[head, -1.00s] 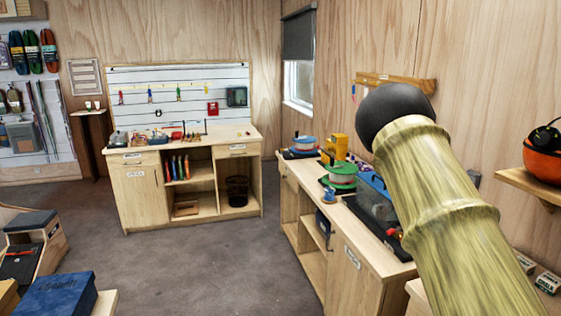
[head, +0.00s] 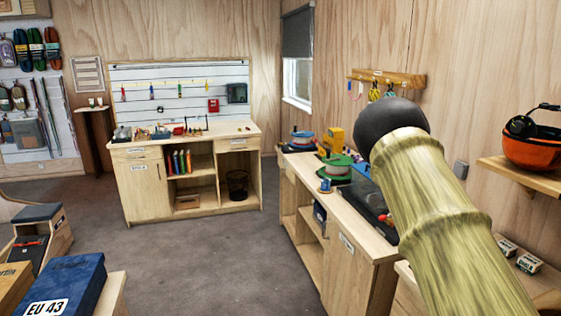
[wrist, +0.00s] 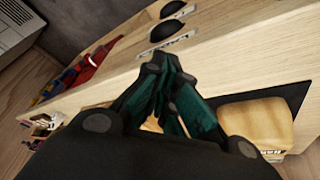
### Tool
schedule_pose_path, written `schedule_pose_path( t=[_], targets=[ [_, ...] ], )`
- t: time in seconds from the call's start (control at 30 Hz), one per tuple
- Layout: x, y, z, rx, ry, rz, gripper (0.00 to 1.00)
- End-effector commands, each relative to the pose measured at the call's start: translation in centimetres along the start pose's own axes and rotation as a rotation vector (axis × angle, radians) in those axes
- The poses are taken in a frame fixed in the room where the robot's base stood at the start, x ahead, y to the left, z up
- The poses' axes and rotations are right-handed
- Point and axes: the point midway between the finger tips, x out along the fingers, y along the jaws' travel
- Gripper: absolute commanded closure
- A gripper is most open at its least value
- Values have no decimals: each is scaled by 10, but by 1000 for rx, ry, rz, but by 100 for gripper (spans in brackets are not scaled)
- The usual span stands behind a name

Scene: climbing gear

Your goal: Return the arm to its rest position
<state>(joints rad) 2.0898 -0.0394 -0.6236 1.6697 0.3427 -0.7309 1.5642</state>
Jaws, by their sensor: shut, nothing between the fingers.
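In the wrist view my gripper (wrist: 172,100) has its dark green fingers drawn together, with nothing visible held between them. Below the fingers is a light wooden surface (wrist: 235,60) with dark round items (wrist: 167,28) near its edge. In the head view my arm (head: 435,200) rises from the lower right, a straw-coloured link with a dark ball-like end. The gripper itself does not show in the head view.
The right-hand wooden bench (head: 340,225) carries spools and a yellow device (head: 334,140). A shelf (head: 520,175) with an orange helmet (head: 535,150) is right of my arm. A workbench (head: 185,142) stands at the back. Open grey floor (head: 190,255) lies between.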

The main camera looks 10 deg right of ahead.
Motion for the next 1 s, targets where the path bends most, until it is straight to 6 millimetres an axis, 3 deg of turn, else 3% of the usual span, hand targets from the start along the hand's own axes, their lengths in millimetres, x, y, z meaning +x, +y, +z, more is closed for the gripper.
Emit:
schedule_pose_path(
  t=[0.23,0.37,0.5,0.7,0.83,1.0],
  targets=[
    [79,44,23,-271,21,-15,100],
    [139,88,42,-514,30,-29,100],
    [200,150,65,-824,28,-56,100],
    [262,248,97,-1268,-3,-114,100],
    [287,317,117,-1549,-39,-175,100],
    [298,401,138,-1870,-94,-285,100]
  ],
)
